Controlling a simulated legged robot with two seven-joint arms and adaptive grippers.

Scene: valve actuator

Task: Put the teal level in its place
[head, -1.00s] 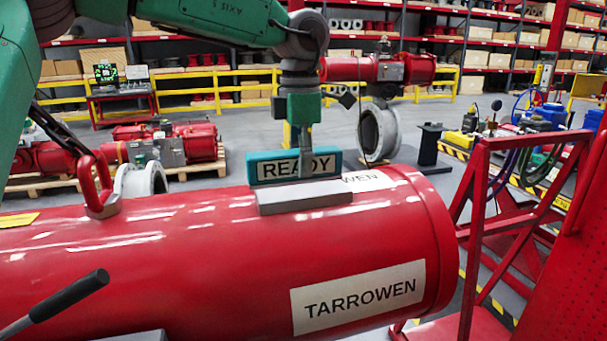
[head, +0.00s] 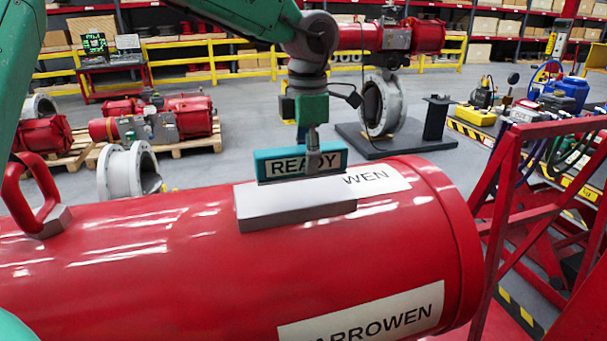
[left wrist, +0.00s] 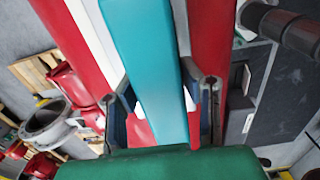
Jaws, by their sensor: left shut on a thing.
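The teal level (head: 262,168), a bar with a pale READY label, is upright on its long edge over the red cylinder. My left gripper (head: 313,158) is shut on it from above. In the left wrist view the teal level (left wrist: 150,60) runs between the two fingers of the left gripper (left wrist: 164,100). A flat grey pad (head: 290,208) sits on top of the cylinder, in front of and below the level. The level lies roughly parallel to the pad, at its back edge in the picture. I cannot tell whether they touch. My right gripper is not in view.
The large red cylinder (head: 150,255) fills the foreground, with a red lifting loop (head: 30,195) at its left and white labels. A red frame (head: 510,190) stands close at the right. Valves on pallets (head: 165,125) and yellow rails stand behind.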

